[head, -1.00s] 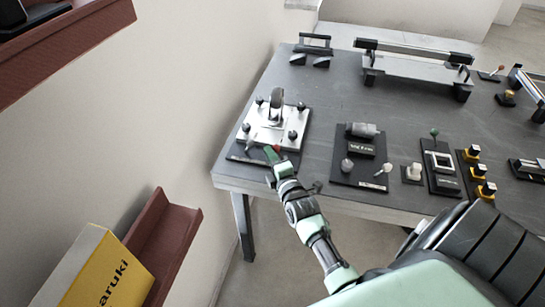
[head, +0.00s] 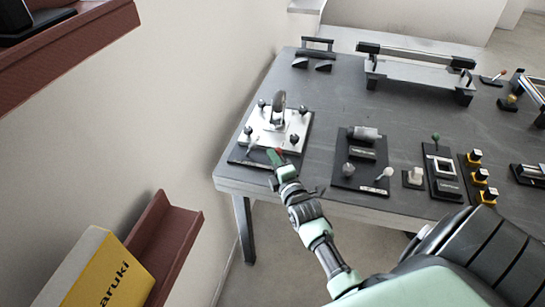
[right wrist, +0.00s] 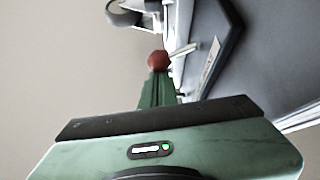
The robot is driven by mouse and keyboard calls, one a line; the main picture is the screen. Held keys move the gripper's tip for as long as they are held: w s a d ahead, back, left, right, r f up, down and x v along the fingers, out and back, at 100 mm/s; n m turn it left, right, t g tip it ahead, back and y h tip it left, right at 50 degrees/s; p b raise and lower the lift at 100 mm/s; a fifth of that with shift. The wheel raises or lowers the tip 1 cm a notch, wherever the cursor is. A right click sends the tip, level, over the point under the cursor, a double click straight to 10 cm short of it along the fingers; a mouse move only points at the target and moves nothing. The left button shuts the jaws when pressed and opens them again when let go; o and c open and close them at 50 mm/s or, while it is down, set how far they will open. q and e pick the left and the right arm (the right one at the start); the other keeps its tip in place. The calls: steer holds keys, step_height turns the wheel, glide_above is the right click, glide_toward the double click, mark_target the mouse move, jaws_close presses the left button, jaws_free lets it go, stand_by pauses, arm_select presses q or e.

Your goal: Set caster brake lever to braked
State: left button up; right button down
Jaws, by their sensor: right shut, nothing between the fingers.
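The caster unit has a silver plate (head: 262,133) with an upright grey wheel (head: 278,104) and black knobs, on a dark base at the table's left corner. A red ball knob (head: 279,151) shows at the near edge of this base, and also in the right wrist view (right wrist: 158,60). I take it for the brake lever's knob; its shaft is mostly hidden. My right gripper (head: 273,155) is shut and empty, its fingertips right at the red ball. In the right wrist view the green fingers (right wrist: 157,82) end just below the ball; contact is unclear. My left gripper is out of view.
A dark panel with a motor-like cylinder (head: 364,133) and knobs stands to the right on the grey table (head: 330,98). Several other fixtures stand farther right. A wall with red-brown shelves (head: 172,240) and a yellow box (head: 100,275) is at left.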

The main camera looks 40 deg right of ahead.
mark_target(278, 150)
steer(key=shift+s+d+r+m+t, duration=0.15)
steer(key=shift+s+d+m+t, duration=0.2)
steer(key=shift+m, duration=0.25)
steer(key=shift+s+d+r+p, duration=0.35)
steer(key=shift+s+d+p, duration=0.25)
steer(key=shift+s, duration=0.1)
steer(key=shift+w+f, duration=0.1)
steer(key=shift+f, duration=0.05)
steer(key=shift+a, duration=0.1)
steer(key=shift+s, duration=0.3)
steer(key=b+v, duration=0.1)
steer(key=v, duration=0.6)
steer(key=shift+s, duration=0.15)
steer(key=shift+a+f, duration=0.1)
